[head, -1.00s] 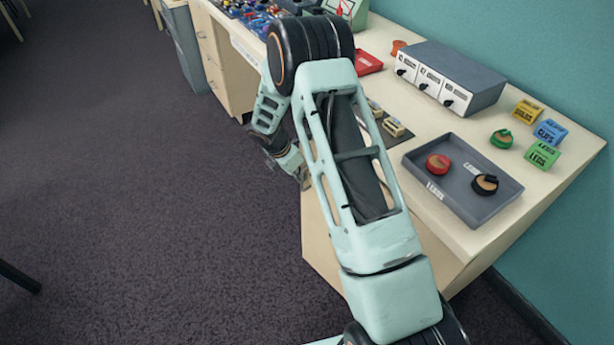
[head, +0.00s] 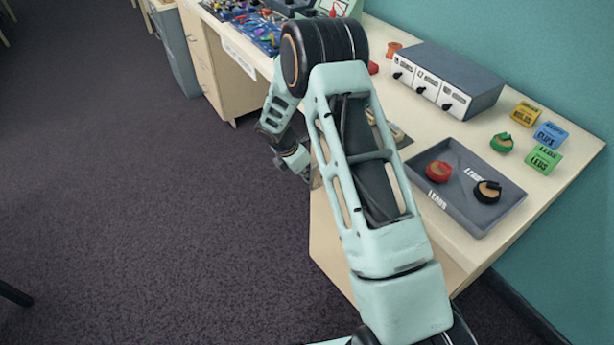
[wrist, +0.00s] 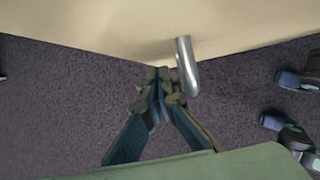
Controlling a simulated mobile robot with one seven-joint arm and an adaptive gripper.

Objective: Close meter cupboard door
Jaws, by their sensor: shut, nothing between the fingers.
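The meter cupboard door appears as a cream panel (wrist: 110,30) across the top of the wrist view, with a bent metal handle (wrist: 187,68) near its lower edge. My gripper (wrist: 165,85) is shut and empty, its fingertips beside the handle on the left, close to the panel's edge. Whether they touch the panel or handle I cannot tell. In the head view my gripper (head: 305,178) is low beside the bench front, partly hidden by my arm. A cream panel (head: 335,245) below the bench top shows there; my arm hides much of it, and how far the door stands open is unclear.
The bench (head: 560,165) carries a grey tray (head: 465,200) of lead coils and a grey meter box (head: 450,80).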

